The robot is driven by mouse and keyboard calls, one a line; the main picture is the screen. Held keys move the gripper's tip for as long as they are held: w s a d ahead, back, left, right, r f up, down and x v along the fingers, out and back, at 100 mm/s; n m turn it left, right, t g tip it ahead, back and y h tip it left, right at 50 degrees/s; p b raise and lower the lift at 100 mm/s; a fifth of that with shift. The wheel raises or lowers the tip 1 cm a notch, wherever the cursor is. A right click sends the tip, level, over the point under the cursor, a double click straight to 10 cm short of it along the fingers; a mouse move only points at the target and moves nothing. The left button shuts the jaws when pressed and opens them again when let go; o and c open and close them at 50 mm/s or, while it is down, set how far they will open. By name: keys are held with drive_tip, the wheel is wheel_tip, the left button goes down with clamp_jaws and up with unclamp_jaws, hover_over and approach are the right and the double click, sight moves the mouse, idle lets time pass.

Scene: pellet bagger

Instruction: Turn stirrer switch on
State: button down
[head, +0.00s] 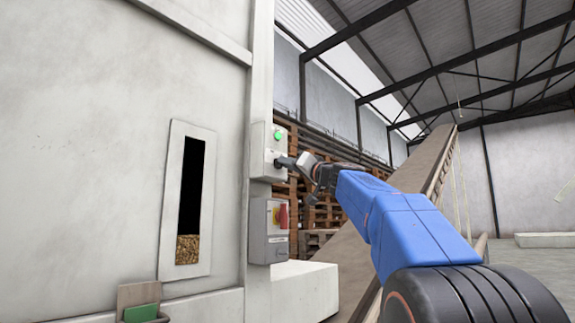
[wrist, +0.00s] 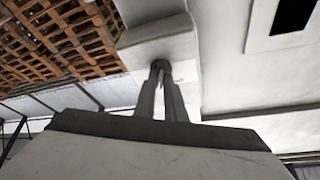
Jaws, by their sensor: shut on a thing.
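The stirrer switch box (head: 266,145) is a pale box on the side of the white machine, with a green light (head: 277,135) glowing on its face. My gripper (head: 281,162) reaches in from the right, and its fingertips are at the lower part of that face. In the wrist view the two dark fingers of my gripper (wrist: 161,68) are close together against the pale box (wrist: 150,48). They are shut on the switch knob, which the fingers hide, so its angle cannot be told.
A grey box with a red and yellow switch (head: 281,216) sits just below. The white machine wall (head: 90,150) has a tall window with pellets at its bottom. Wooden pallets (head: 318,212) and a sloping conveyor (head: 420,165) stand behind.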

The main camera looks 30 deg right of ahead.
drive_tip(key=shift+m+h, duration=0.4)
drive_tip(key=shift+m, duration=0.5)
drive_tip(key=c, duration=1.8)
unclamp_jaws()
drive_tip(key=v, duration=1.7)
drive_tip(key=shift+s+f, duration=0.15)
drive_tip(key=shift+s, duration=0.05)
